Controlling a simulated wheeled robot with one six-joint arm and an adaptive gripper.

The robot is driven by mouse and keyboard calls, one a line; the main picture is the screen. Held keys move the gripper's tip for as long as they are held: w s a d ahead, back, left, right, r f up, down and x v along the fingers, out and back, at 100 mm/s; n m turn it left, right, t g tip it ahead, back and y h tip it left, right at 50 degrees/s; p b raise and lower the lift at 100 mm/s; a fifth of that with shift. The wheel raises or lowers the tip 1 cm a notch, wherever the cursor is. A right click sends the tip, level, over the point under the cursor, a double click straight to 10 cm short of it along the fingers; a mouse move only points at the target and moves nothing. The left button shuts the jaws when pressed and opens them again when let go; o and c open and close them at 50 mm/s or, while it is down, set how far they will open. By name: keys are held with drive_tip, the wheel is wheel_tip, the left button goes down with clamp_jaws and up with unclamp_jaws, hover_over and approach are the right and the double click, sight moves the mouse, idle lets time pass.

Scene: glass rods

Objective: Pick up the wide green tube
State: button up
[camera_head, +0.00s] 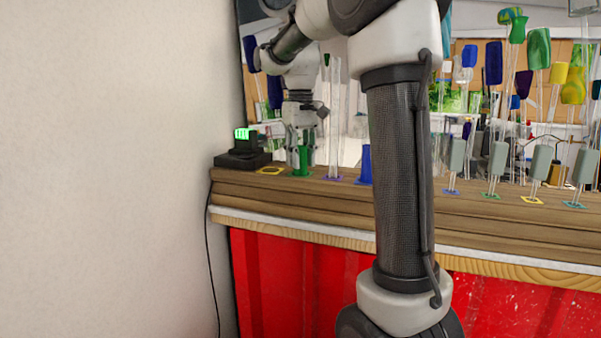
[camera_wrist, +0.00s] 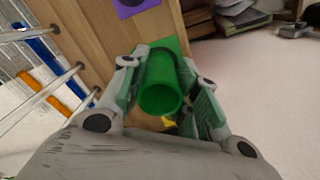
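The wide green tube (camera_head: 303,160) stands upright on the wooden counter at the left in the head view. In the wrist view I look down onto the open round rim of the green tube (camera_wrist: 160,97). My gripper (camera_head: 301,148) points down over it, with one finger on each side. The fingers of my gripper (camera_wrist: 168,88) are close to the tube's walls in the wrist view. I cannot tell whether the pads touch it. The tube's lower part is partly hidden by the fingers.
A clear rod (camera_head: 334,125) stands just right of the tube, with a blue tube (camera_head: 364,163) beyond it. A black device (camera_head: 243,153) with a green display sits to the left. Several capped rods stand along the counter (camera_head: 480,222) at the right. A mirror-like panel stands behind.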

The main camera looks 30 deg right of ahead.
drive_tip(key=shift+c, duration=0.5)
wheel_tip(320, 180, up, 17)
drive_tip(key=w+a+f, duration=0.2)
drive_tip(key=w+f, duration=0.1)
drive_tip(key=f, duration=0.5)
drive_tip(key=w+a+f, duration=0.3)
drive_tip(key=w+f, duration=0.1)
drive_tip(key=f, duration=0.3)
drive_tip(key=shift+a+f, duration=0.2)
drive_tip(key=shift+f, duration=0.2)
idle(1.5)
drive_tip(key=shift+r, duration=0.5)
